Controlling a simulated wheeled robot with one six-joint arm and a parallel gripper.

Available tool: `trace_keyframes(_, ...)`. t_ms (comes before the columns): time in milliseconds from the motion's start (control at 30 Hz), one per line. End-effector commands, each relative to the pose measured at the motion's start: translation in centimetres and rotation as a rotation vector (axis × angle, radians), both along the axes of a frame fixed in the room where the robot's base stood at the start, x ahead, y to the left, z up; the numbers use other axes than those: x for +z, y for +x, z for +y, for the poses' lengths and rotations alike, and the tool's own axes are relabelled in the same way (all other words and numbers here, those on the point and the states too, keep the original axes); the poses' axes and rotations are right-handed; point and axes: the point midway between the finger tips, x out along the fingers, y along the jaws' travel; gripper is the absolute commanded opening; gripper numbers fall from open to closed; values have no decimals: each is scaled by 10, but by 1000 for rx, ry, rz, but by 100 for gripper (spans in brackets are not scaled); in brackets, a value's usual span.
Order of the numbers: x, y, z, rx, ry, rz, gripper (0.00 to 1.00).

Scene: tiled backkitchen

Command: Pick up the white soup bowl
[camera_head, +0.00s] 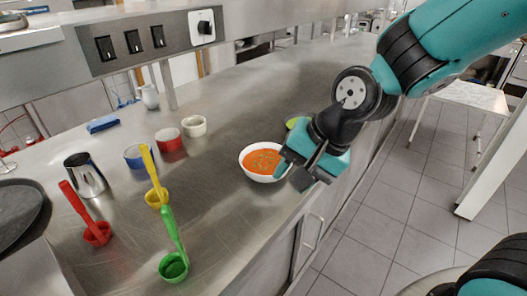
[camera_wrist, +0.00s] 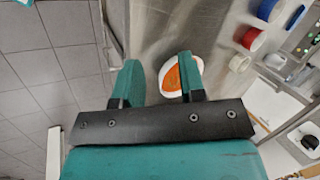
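The white soup bowl (camera_head: 256,173) holds orange soup and stands upright on the steel counter near its front edge. My gripper (camera_head: 306,169) is at its right side in the head view and hides part of its right rim. In the wrist view the bowl (camera_wrist: 172,93) shows beyond the fingers, partly behind the right finger. My gripper (camera_wrist: 158,75) is open there, with a wide gap between its two teal fingers. I cannot tell whether a finger touches the bowl.
A green object (camera_head: 292,122) lies just behind my gripper. Red (camera_head: 97,233), yellow (camera_head: 155,198) and green (camera_head: 174,266) ladles and a metal cup (camera_head: 86,176) stand to the left. Small blue, red and white bowls sit farther back. The counter (camera_head: 235,110) behind the bowl is clear.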

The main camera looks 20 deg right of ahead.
Motion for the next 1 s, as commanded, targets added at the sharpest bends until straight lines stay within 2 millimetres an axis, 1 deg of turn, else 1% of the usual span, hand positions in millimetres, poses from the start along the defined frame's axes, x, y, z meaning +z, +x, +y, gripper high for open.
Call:
trace_keyframes(33, 13, 17, -8, -188, 38, 43, 37)
trace_keyframes(100, 11, 39, -20, -438, 101, 84, 37)
trace_keyframes(200, 7, 62, -35, -726, 188, 123, 37)
trace_keyframes(300, 2, 76, -46, -918, 256, 147, 37)
trace_keyframes(333, 0, 79, -49, -958, 272, 152, 37)
trace_keyframes(433, -5, 86, -53, -1039, 305, 161, 37)
trace_keyframes(567, -21, 94, -49, -1060, 314, 165, 37)
trace_keyframes(1000, -88, 133, -27, -1055, 312, 163, 37)
